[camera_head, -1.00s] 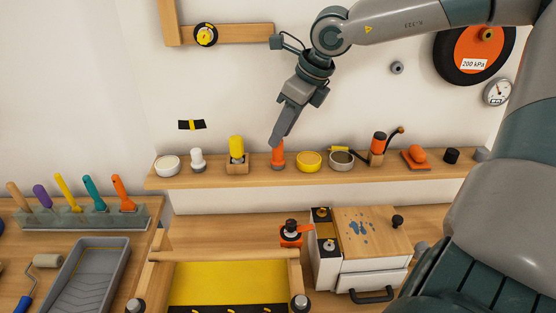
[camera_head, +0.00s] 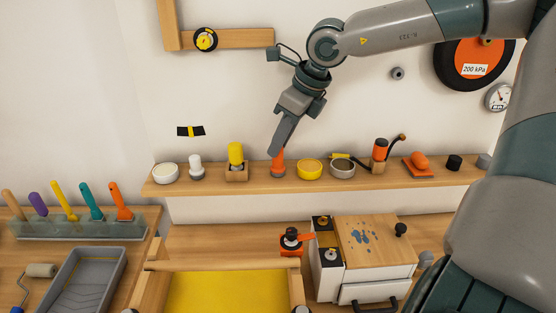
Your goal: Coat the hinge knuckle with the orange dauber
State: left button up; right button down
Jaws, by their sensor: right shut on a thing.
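The orange dauber (camera_head: 278,164) stands upright in a small grey base on the wall shelf. My right gripper (camera_head: 277,151) comes down from above and is shut on its upper part, so the jaws hide some of the orange. The dauber still appears to sit at its base. A white box with a wooden lid (camera_head: 365,240) stands below and to the right. Metal and black fittings (camera_head: 323,222) show along its left edge; I cannot tell which part is the hinge knuckle. My left gripper is not in view.
The shelf (camera_head: 215,183) also holds a white-topped bottle (camera_head: 196,167), a yellow bottle (camera_head: 236,155), a yellow tin (camera_head: 309,169) and a grey tin (camera_head: 342,169) close to the dauber. A rack of coloured handles (camera_head: 80,228) and a grey tray (camera_head: 86,283) are at lower left.

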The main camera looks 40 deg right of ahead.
jog(key=shift+r, duration=0.1)
jog(key=shift+r+p, duration=1)
jog(key=shift+r, duration=1.4)
jog(key=shift+s+f, duration=0.1)
